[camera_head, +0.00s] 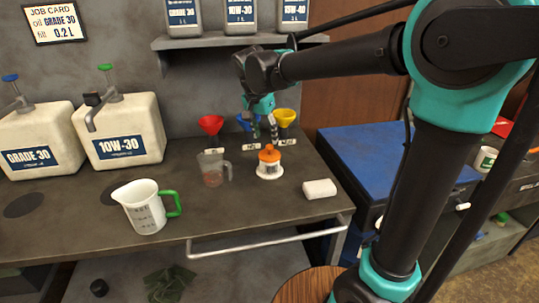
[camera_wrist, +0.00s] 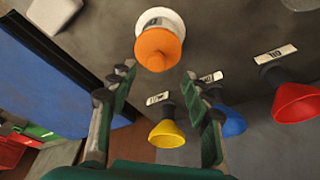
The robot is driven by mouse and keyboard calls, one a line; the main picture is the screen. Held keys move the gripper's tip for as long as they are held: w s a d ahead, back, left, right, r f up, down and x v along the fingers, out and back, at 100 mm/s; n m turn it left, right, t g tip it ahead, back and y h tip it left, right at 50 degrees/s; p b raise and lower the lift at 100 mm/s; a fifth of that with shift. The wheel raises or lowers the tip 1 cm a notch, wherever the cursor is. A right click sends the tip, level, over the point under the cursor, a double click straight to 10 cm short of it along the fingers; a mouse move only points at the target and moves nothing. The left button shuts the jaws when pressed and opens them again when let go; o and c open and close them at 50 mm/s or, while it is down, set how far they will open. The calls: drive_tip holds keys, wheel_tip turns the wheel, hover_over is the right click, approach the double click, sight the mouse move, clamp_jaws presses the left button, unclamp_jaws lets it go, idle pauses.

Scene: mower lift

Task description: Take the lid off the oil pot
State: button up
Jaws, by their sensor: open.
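The oil pot (camera_head: 269,172) is a small white pot with a dark marking. It stands upright on the grey bench, with its orange cone-shaped lid (camera_head: 269,153) on top. In the wrist view the orange lid (camera_wrist: 158,50) faces me at the upper middle, in front of the white pot (camera_wrist: 168,16). My gripper (camera_head: 263,136) is above the pot, with its fingers pointing down. In the wrist view my gripper (camera_wrist: 158,76) is open and empty, with its green and dark fingers apart below the lid. They do not appear to touch it.
A clear measuring cup (camera_head: 212,170) stands left of the pot, and a white block (camera_head: 319,189) lies to its right. Red (camera_head: 210,124), blue (camera_wrist: 229,122) and yellow (camera_head: 285,117) funnels stand behind. A white jug (camera_head: 144,210) is at the front left. A shelf (camera_head: 200,41) overhangs the back.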

sight(269, 146)
drive_tip(key=shift+d+x, duration=0.15)
drive_tip(key=shift+x, duration=1.45)
drive_tip(key=shift+d+x, duration=0.1)
drive_tip(key=shift+x, duration=1.45)
clamp_jaws()
